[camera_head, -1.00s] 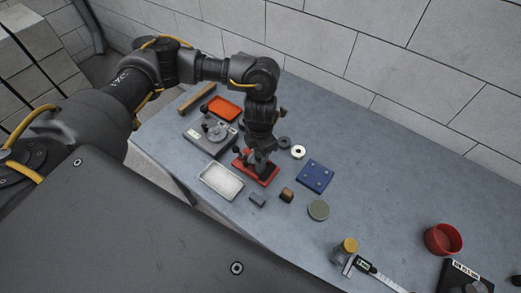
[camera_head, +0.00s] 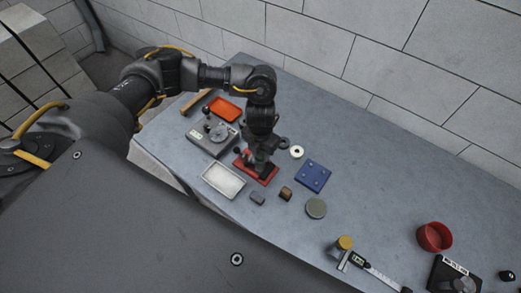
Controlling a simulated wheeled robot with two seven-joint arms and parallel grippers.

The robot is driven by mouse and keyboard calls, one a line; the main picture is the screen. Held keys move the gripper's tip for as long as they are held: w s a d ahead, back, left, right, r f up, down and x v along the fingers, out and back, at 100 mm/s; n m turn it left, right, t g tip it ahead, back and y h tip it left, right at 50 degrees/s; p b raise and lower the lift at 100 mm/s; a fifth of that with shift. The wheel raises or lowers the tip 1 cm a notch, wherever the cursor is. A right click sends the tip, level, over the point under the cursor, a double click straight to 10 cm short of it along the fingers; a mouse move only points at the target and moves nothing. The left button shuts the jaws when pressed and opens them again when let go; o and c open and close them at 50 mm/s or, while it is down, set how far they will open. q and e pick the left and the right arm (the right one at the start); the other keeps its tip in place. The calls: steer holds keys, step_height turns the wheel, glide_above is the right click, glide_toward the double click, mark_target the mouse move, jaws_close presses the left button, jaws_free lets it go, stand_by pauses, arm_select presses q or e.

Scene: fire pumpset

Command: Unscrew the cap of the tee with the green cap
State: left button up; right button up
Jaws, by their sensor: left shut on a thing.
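My left gripper (camera_head: 258,160) points straight down over a red base plate (camera_head: 268,177) near the middle of the bench. It is shut on the dark part that stands on that plate. The fingers and wrist hide most of this part, and I see no green cap on it. A round grey-green disc (camera_head: 316,208) lies flat on the bench to the right, apart from the gripper. My right gripper is not in view.
Around the gripper are a grey device (camera_head: 207,143), an orange tray (camera_head: 225,109), a white tray (camera_head: 222,181) and a blue plate (camera_head: 313,176). A yellow-topped fitting (camera_head: 344,243), a caliper (camera_head: 380,277) and a red bowl (camera_head: 435,237) are at the right. The right rear bench is clear.

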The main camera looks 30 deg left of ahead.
arm_select(q)
steer(key=n+p, duration=0.2)
steer(key=n, duration=0.1)
steer(key=shift+r, duration=0.2)
steer(key=shift+f+n+p, duration=0.2)
steer(key=shift+n+p, duration=0.15)
steer(key=shift+n, duration=0.05)
steer(key=shift+r+p, duration=0.15)
steer(key=shift+p, duration=0.2)
steer(key=n+p, duration=0.2)
steer(key=n, duration=0.1)
steer(key=shift+r, duration=0.1)
steer(key=shift+f+n, duration=0.25)
steer(key=shift+n, duration=0.45)
